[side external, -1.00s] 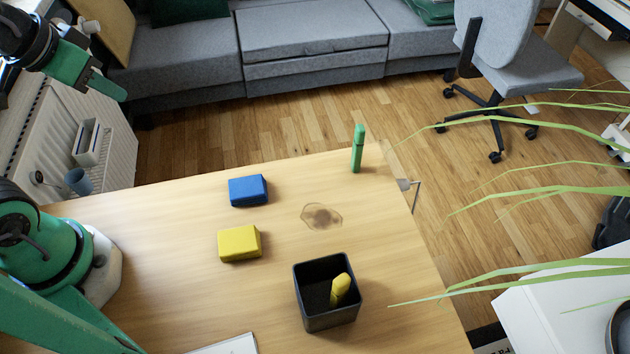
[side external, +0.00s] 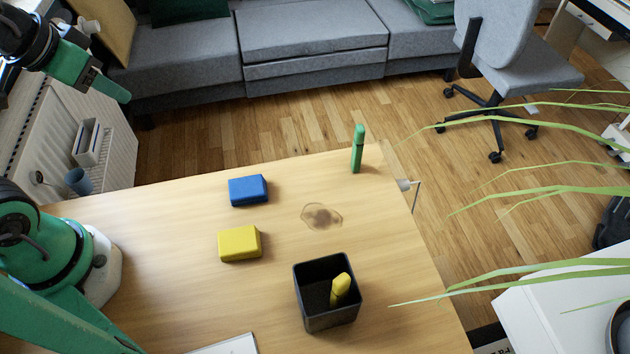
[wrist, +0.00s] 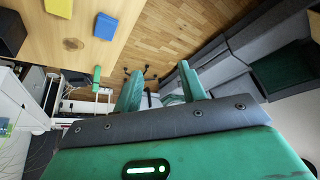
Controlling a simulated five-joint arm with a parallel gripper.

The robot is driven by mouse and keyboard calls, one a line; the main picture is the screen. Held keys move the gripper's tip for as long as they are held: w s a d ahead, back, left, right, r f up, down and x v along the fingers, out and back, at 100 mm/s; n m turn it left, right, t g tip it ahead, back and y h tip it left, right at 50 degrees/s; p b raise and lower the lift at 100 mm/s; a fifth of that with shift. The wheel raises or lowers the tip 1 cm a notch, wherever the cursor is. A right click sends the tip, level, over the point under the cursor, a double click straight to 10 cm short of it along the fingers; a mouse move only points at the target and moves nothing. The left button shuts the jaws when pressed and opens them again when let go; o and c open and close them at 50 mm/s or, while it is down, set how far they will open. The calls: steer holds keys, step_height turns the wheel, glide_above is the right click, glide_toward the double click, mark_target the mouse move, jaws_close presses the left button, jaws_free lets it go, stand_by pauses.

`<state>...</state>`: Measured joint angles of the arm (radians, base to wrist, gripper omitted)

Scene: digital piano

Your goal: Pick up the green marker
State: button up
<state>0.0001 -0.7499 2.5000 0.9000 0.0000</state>
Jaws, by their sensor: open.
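The green marker (side external: 358,149) stands upright on the wooden table near its far right corner. In the wrist view the marker (wrist: 97,73) shows at the table's edge, left of the fingers. My gripper (side external: 112,90) is at the upper left of the side view, raised and well away from the marker. In the wrist view my gripper's two green fingers (wrist: 160,88) are apart with nothing held between them.
A blue block (side external: 248,190) and a yellow block (side external: 239,243) lie on the table (side external: 180,300). A black square pot (side external: 328,315) holds a yellow marker (side external: 341,286). A dark stain (side external: 322,216) marks the tabletop. The table around the green marker is clear; leaves hang at right.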

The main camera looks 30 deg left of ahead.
steer(key=m+g, duration=0.6)
steer(key=m, duration=2.1)
glide_above(359, 139)
steer(key=f, duration=1)
steer(key=shift+w+a+f, duration=0.3)
steer(key=shift+w+a, duration=0.1)
steer(key=shift+d+f+m, duration=0.15)
steer(key=shift+d+m, duration=0.05)
steer(key=shift+m, duration=0.2)
steer(key=shift+w+f, duration=0.2)
steer(key=shift+f, duration=3.7)
